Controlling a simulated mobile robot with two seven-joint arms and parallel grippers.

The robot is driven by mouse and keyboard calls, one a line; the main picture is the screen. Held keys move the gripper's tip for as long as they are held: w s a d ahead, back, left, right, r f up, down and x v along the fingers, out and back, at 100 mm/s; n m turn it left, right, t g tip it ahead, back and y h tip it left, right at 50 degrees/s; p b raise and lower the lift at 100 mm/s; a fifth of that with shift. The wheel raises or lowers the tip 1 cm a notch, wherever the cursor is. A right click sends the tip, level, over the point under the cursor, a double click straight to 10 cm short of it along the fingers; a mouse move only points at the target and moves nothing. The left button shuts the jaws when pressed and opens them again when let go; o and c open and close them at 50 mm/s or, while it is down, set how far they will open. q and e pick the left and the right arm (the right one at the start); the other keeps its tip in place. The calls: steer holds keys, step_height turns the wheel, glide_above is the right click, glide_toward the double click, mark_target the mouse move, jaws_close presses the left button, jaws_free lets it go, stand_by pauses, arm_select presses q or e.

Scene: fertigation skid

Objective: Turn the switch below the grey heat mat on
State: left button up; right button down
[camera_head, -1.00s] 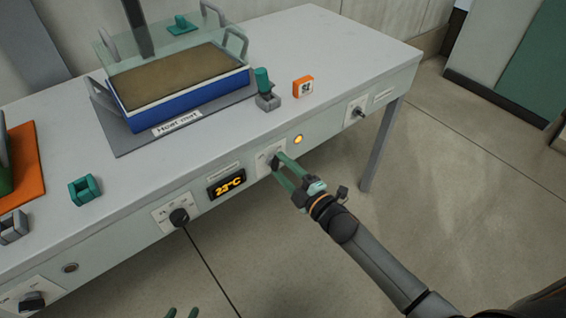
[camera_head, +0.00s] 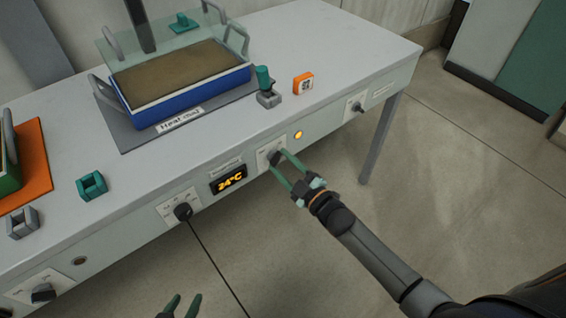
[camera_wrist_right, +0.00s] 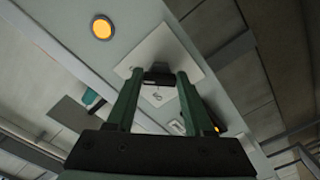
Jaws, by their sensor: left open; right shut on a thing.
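The grey heat mat (camera_head: 135,136) lies on the bench with a blue-sided tray of brown soil on it. Below it on the bench front is a white switch plate (camera_head: 264,150) with a dark knob. My right gripper (camera_head: 278,164) is shut on that knob, which also shows between the green fingers in the right wrist view (camera_wrist_right: 158,76). A round lamp (camera_head: 298,135) beside the plate glows amber. The display (camera_head: 229,179) to its left reads 24°C. My left gripper (camera_head: 183,308) is open and empty at the bottom edge, away from the bench.
More knobs sit at the far left (camera_head: 43,292) and right (camera_head: 357,106) of the bench front.

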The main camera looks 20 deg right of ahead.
steer(key=shift+c, duration=1.4)
jaws_free()
steer(key=p+v, duration=0.1)
steer(key=v, duration=1.1)
steer(key=shift+s+p, duration=0.25)
steer(key=shift+p, duration=0.15)
steer(key=shift+d, duration=0.1)
